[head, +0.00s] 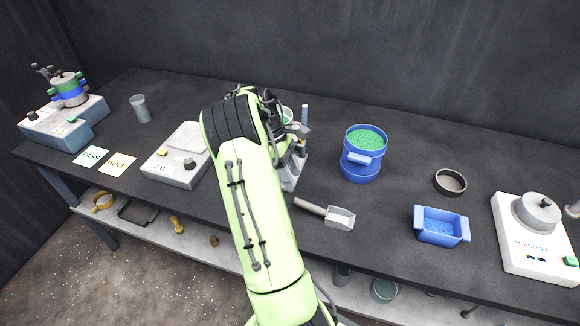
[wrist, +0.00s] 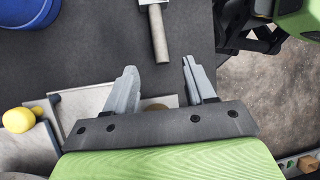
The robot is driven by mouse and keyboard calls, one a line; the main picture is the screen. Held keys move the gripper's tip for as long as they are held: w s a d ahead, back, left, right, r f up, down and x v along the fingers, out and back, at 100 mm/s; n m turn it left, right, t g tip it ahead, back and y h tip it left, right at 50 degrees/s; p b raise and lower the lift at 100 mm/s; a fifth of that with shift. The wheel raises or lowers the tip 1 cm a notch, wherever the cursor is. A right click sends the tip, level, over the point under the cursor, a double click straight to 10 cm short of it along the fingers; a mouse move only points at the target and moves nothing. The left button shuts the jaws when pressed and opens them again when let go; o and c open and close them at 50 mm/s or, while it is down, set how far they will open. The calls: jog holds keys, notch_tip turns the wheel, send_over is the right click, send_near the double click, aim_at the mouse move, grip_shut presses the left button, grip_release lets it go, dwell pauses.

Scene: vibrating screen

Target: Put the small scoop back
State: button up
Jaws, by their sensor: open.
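The small scoop (head: 341,217) has a pale, square-ended pan and a round grey-brown handle. It lies on the dark table right of my arm in the head view, handle pointing left towards the arm. In the wrist view, the scoop's handle (wrist: 159,38) points down towards my gripper (wrist: 158,64). The two grey fingers are apart, with the handle's end lined up at the gap between their tips. Nothing is held. I cannot tell the height of the fingers above the table. In the head view my arm hides much of the area around the gripper.
A blue bucket (head: 361,172) of green granules stands behind the scoop. A blue tray (head: 440,238), a round dark dish (head: 450,183) and a white device (head: 537,262) are to the right. A scale (head: 174,172) stands left of my arm. The table's front edge is near the scoop.

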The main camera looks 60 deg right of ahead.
jog(key=w+a+r+m+t+h, duration=0.1)
jog(key=w+a+r+t, duration=0.15)
jog(key=a+r, duration=0.65)
jog(key=w+a+r+m+t+h, duration=0.1)
jog(key=a+r+t, duration=0.4)
jog(key=a, duration=0.6)
jog(key=s+a+r+t, duration=0.1)
jog(key=s+a, duration=0.3)
jog(key=a, duration=0.3)
jog(key=s+a+r+m+t+y, duration=0.1)
jog(key=s+a+t, duration=0.1)
jog(key=s+a, duration=0.3)
jog(key=a, duration=0.3)
jog(key=shift+s+a+y, duration=0.2)
jog(key=shift+y, duration=0.1)
jog(key=shift+t, duration=0.25)
